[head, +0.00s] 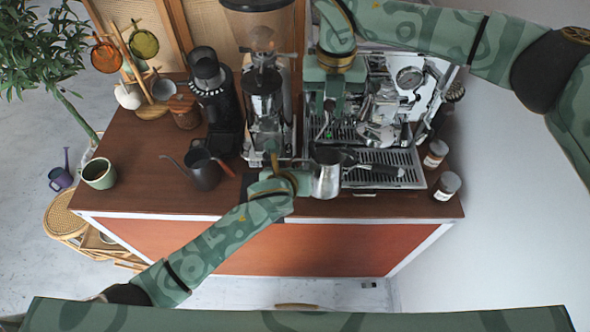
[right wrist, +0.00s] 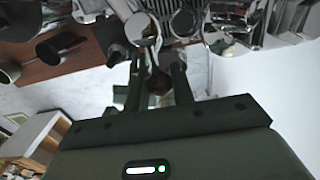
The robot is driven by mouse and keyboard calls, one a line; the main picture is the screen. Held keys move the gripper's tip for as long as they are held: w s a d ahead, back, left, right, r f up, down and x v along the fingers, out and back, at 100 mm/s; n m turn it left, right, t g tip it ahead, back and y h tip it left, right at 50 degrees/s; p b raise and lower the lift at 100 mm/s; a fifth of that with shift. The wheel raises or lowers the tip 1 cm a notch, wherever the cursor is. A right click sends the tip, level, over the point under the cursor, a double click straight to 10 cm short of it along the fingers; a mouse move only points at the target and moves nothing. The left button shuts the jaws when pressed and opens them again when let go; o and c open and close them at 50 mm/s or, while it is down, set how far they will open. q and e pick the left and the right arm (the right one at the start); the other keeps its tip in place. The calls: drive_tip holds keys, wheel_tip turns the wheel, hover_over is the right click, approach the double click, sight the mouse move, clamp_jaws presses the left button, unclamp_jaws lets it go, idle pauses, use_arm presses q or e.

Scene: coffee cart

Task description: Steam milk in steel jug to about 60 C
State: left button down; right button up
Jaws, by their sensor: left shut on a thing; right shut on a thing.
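The steel jug (head: 327,178) is upright at the front left of the espresso machine (head: 400,165), by the drip tray's edge. My left gripper (head: 303,181) is shut on it from the left side. Its inside and any milk cannot be made out. My right gripper (head: 330,98) is high at the machine's left front. In the right wrist view, its fingers (right wrist: 158,72) are shut on a small dark round knob (right wrist: 158,84). A thin wand with a dark grip (head: 327,120) hangs between my right gripper and the jug. I cannot tell whether its tip is inside the jug.
A grinder (head: 265,110) stands close left of the machine. A dark gooseneck kettle (head: 203,168) and a green cup (head: 99,173) are further left. Two small jars (head: 446,186) (head: 435,153) stand right of the machine. The counter's front edge runs just below the jug.

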drive_tip(key=shift+r, duration=0.15)
drive_tip(key=shift+w+r, duration=0.25)
drive_tip(key=shift+r, duration=0.6)
drive_tip(key=shift+w+r, duration=0.25)
drive_tip(key=shift+r, duration=0.55)
drive_tip(key=shift+s+f, duration=0.15)
drive_tip(key=shift+f, duration=0.05)
idle(1.7)
drive_tip(key=shift+r, duration=0.1)
idle(4.2)
